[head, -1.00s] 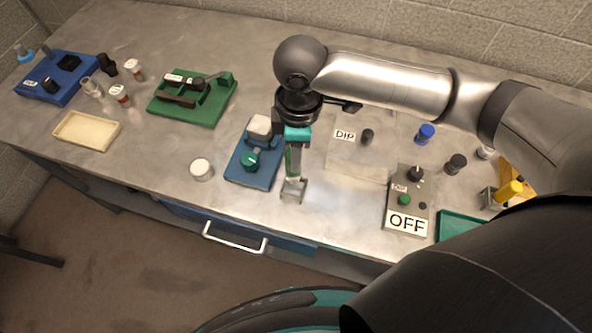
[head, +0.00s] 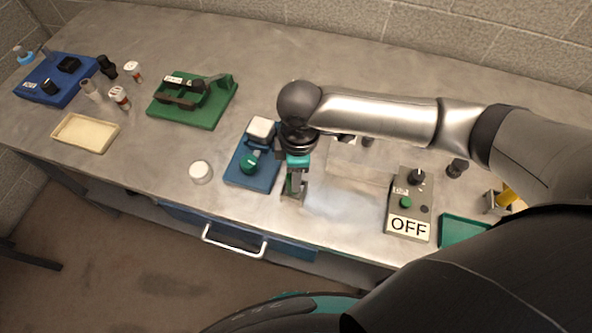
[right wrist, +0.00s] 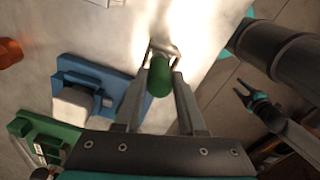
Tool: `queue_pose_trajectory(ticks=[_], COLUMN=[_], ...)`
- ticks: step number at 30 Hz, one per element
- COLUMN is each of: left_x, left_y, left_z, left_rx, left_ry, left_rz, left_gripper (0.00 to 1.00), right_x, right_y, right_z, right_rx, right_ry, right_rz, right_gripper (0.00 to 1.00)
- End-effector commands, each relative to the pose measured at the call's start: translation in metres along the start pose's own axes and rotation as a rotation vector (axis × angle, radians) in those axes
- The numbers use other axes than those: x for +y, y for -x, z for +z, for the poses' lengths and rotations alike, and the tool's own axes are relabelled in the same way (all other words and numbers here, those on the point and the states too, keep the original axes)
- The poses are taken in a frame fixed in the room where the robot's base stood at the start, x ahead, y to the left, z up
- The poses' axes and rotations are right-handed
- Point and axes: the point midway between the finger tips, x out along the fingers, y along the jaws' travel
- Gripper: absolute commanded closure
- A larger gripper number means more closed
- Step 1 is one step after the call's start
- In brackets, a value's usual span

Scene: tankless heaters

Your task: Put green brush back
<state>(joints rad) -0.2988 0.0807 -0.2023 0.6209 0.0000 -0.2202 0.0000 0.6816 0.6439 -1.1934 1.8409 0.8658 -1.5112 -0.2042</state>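The green brush (right wrist: 160,78) shows as a rounded green handle between the two fingers of my right gripper (right wrist: 162,84) in the right wrist view. The fingers are close on both sides of it, and the gripper looks shut on it. The small metal holder (head: 293,193) stands near the front edge of the bench, directly under the gripper, which also shows in the head view (head: 296,184). The brush's lower end is hidden, so I cannot tell how deep it sits. My left gripper (right wrist: 249,96) hangs away from the bench, fingers apart and empty.
A blue stand (head: 240,174) with a green knob is close left of the holder. A white-lidded jar (head: 201,171) and a green rack (head: 218,112) are farther left. A grey box marked OFF (head: 408,205) and a green tray (head: 462,232) are to the right.

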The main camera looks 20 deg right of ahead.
Motion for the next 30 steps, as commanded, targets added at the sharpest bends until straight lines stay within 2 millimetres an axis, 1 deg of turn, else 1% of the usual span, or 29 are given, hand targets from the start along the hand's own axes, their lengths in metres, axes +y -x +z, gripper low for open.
queue_pose_trajectory(ticks=[1,6,7,14,17,20,30], left_x=[0.001,0.001,0.001,0.001,0.001,0.001,0.0], left_y=[0.0,0.0,0.0,0.0,0.0,0.003,0.012], left_z=[0.0,0.001,0.001,0.001,0.001,0.001,0.0], left_rx=[0.0,-0.001,-0.001,-0.002,-0.002,-0.002,-0.002], left_ry=[0.0,0.001,0.001,0.002,0.003,0.003,0.004], left_rz=[0.001,0.001,0.001,0.001,0.001,0.001,0.0], left_gripper=[0.5,0.5,0.5,0.5,0.5,0.5,0.5], right_x=[0.0,0.0,0.0,0.0,0.001,0.001,0.001], right_y=[0.0,0.0,0.0,0.001,0.007,0.021,0.093], right_z=[0.0,0.0,0.0,0.0,0.0,0.0,-0.001], right_rx=[0.0,0.0,0.0,0.0,0.001,0.002,0.002], right_ry=[0.0,0.0,0.0,0.0,0.0,0.0,0.0], right_rz=[0.0,0.0,0.0,0.001,0.003,0.004,0.003], right_gripper=[0.55,0.35,0.34,0.34,0.34,0.34,0.34])
